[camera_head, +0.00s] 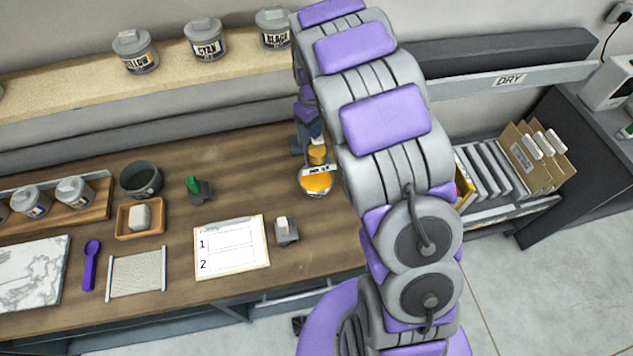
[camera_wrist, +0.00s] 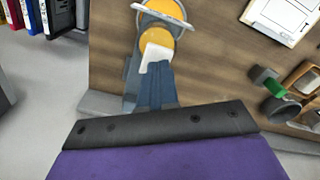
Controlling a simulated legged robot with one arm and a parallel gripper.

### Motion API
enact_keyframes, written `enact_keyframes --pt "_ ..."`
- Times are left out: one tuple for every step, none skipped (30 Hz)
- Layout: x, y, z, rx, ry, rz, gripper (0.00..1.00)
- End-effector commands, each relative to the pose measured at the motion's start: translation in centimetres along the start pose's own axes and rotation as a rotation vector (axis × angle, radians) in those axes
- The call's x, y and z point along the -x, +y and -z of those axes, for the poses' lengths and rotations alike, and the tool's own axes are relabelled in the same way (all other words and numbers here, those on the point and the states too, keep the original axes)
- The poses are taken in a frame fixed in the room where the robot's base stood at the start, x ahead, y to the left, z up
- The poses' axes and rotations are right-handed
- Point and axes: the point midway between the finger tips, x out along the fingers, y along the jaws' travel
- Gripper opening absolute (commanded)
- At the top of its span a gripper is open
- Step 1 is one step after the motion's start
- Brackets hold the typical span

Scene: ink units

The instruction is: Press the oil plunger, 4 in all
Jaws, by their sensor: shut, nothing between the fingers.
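The oil dispenser (camera_head: 316,183) holds amber oil and stands on the wooden bench beside my arm. Its round amber plunger top (camera_head: 317,153) shows above a white label band. In the wrist view the plunger top (camera_wrist: 158,40) lies at my fingertips, with the dispenser body (camera_wrist: 168,10) beyond it. My gripper (camera_wrist: 156,66) is shut and empty, with its blue fingers together over the near side of the plunger top. In the head view my gripper (camera_head: 315,136) is just above the plunger, partly hidden by my arm. I cannot tell whether the fingertips touch it or how far it is down.
A numbered card (camera_head: 231,247) lies left of the dispenser, near a small stamp-like block (camera_head: 286,231) and a green-handled tool (camera_head: 195,188). A dark bowl (camera_head: 141,179) is further left. Ink jars (camera_head: 205,40) stand on the back shelf. A file rack (camera_head: 500,170) is at right.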

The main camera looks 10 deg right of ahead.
Motion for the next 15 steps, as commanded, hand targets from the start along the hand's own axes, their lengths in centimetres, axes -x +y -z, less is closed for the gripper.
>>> enact_keyframes --pt "-0.2 0.1 -0.1 0.0 0.0 0.001 0.0" --pt "-0.3 0.2 -0.1 0.0 0.0 0.002 0.0" --pt "-0.5 0.4 -0.2 -0.001 0.001 0.004 0.0" --pt "-0.6 0.6 -0.3 -0.001 0.002 0.005 0.0" --pt "-0.7 0.6 -0.4 -0.001 0.002 0.006 0.0" --pt "-0.8 0.8 -0.5 -0.001 0.002 0.007 0.0" --pt "-0.9 0.9 -0.6 -0.001 0.003 0.008 0.0" --pt "-1.0 1.1 -0.7 -0.001 0.003 0.01 0.0" --pt "-1.1 1.2 -0.8 -0.001 0.004 0.011 0.0" --pt "-1.2 1.3 -0.8 -0.001 0.004 0.012 0.0" --pt "-1.3 1.4 -0.8 -0.001 0.005 0.012 0.0" --pt "-1.4 1.4 -0.8 -0.001 0.005 0.012 0.0" --pt "-1.5 1.4 -0.8 -0.001 0.005 0.012 0.0" --pt "-1.6 1.3 -0.8 -0.001 0.004 0.011 0.0" --pt "-1.8 1.1 -0.7 -0.001 0.003 0.01 0.0"
